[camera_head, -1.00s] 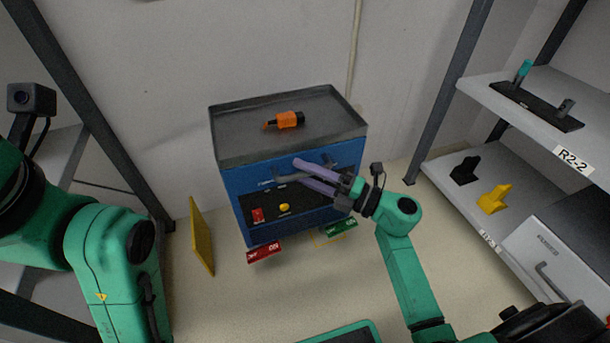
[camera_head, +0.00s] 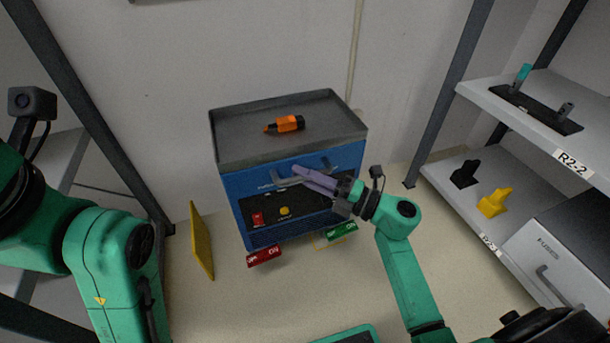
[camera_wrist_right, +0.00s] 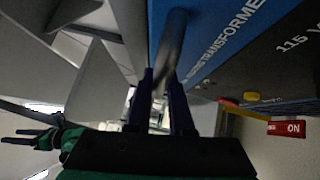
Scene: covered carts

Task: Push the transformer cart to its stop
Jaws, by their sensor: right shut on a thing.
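The blue transformer cart (camera_head: 240,185) stands against the back wall, with a grey tray top (camera_head: 240,150). Its lettering "TRANSFORMER" shows in the right wrist view (camera_wrist_right: 235,28). My right gripper (camera_head: 298,174) is at the cart's front, shut on its grey bar handle (camera_head: 282,183). In the right wrist view, the two dark fingers (camera_wrist_right: 160,92) lie either side of the handle (camera_wrist_right: 172,45). My left gripper (camera_wrist_right: 20,137) shows small at the left of that view, its two prongs apart and empty.
An orange-black tool (camera_head: 286,124) lies on the cart top. A red ON tab (camera_head: 264,256) and green tab (camera_head: 342,232) are low at the cart's front. A yellow panel (camera_head: 201,240) stands left. Shelves (camera_head: 545,127) flank the right. Floor before the cart is clear.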

